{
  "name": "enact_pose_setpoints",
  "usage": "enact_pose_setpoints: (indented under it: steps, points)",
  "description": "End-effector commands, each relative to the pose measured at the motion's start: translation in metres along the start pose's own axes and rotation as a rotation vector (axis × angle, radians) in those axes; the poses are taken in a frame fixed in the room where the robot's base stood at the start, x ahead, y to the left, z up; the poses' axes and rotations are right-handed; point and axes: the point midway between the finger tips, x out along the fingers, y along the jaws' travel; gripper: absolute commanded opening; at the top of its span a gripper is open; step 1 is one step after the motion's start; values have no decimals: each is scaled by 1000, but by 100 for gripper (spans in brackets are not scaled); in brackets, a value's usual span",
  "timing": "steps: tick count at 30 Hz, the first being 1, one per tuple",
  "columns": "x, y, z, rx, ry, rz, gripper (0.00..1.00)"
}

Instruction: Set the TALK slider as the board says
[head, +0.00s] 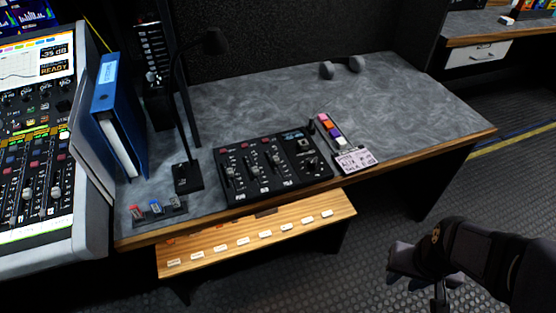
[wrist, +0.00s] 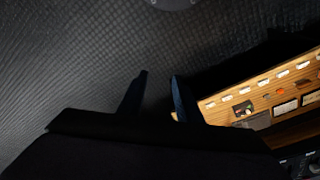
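A black control panel (head: 240,198) with three vertical sliders sits near the desk's front edge in the head view. The slider knobs stand at differing heights; their labels are too small to read, so I cannot tell which is TALK. A small pale board (head: 356,160) with handwritten lines lies right of the panel; its writing is not legible to me. My gripper (head: 408,272) is right of and below the panel, over the floor, away from the desk. In the wrist view my gripper (wrist: 158,85) has its two dark fingers apart with nothing between them.
A wooden shelf (head: 260,233) with several white tags juts out below the panel; it also shows in the wrist view (wrist: 265,95). A gooseneck lamp or microphone (head: 188,177), blue binder (head: 122,115) and mixing console (head: 40,215) stand left.

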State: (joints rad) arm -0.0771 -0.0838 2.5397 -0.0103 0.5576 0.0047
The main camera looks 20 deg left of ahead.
Motion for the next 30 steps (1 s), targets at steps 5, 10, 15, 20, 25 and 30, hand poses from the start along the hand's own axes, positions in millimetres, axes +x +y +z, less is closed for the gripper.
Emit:
enact_pose_setpoints:
  steps: [5,10,15,20,25,30]
  points:
    - [11,-49,-67,-157,225,-31,31]
    - [7,-127,-127,-319,489,-116,31]
    - [-11,-214,-157,-453,726,-241,31]
    - [-32,-277,-162,-533,886,-354,31]
    - [-47,-314,-158,-574,978,-431,31]
    - [-53,-324,-157,-583,1008,-455,31]
